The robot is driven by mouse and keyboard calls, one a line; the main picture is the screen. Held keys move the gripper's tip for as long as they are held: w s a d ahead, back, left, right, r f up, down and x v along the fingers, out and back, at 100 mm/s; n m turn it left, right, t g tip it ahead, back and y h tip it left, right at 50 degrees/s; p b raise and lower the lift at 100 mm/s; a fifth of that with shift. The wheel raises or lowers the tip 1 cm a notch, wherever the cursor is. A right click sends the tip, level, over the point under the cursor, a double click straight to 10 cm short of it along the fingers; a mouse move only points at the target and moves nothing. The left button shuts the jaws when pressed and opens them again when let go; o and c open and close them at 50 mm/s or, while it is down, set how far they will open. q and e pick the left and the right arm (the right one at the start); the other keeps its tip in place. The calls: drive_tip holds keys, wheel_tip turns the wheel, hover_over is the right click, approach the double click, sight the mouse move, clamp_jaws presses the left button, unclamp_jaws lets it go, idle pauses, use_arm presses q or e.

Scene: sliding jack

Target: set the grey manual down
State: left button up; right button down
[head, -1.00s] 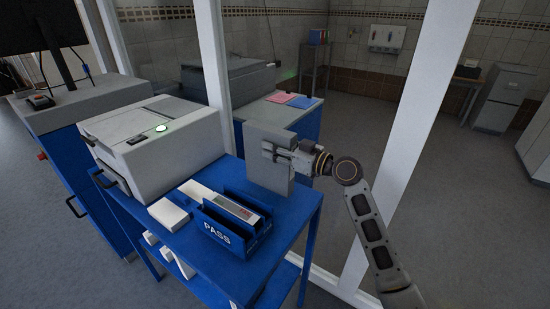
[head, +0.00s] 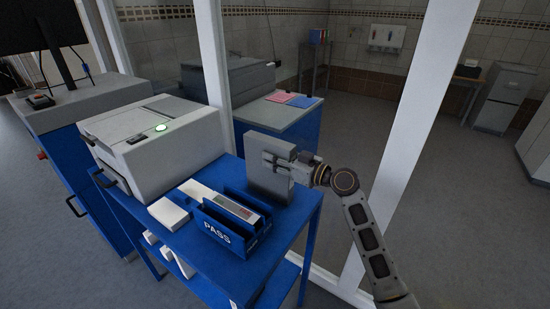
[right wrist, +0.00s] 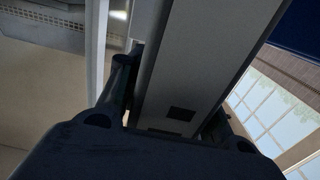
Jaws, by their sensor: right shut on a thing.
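The grey manual (head: 266,182) is a thick grey slab standing upright over the back right corner of the blue table (head: 262,278). My right gripper (head: 278,162) is shut on it from the right side. In the right wrist view, the manual (right wrist: 205,55) fills the space between the two fingers. Its lower edge is at or just above the tabletop; I cannot tell whether it touches. My left gripper is in no view.
A blue PASS tray (head: 214,238) holding a flat item stands just left of the manual. White boxes (head: 168,213) and a grey-white machine (head: 150,145) with a green light are further left. A white post (head: 214,60) and a glass partition stand behind the table.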

drive_tip(key=c, duration=1)
unclamp_jaws()
drive_tip(key=shift+o, duration=0.2)
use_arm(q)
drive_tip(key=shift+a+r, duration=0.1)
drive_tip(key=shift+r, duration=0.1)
use_arm(e)
drive_tip(key=shift+r, duration=0.15)
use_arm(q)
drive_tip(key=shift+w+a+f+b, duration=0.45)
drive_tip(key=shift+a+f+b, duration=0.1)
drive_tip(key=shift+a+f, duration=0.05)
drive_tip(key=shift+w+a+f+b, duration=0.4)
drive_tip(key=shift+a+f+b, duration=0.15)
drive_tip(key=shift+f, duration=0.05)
use_arm(e)
drive_tip(key=v, duration=1.2)
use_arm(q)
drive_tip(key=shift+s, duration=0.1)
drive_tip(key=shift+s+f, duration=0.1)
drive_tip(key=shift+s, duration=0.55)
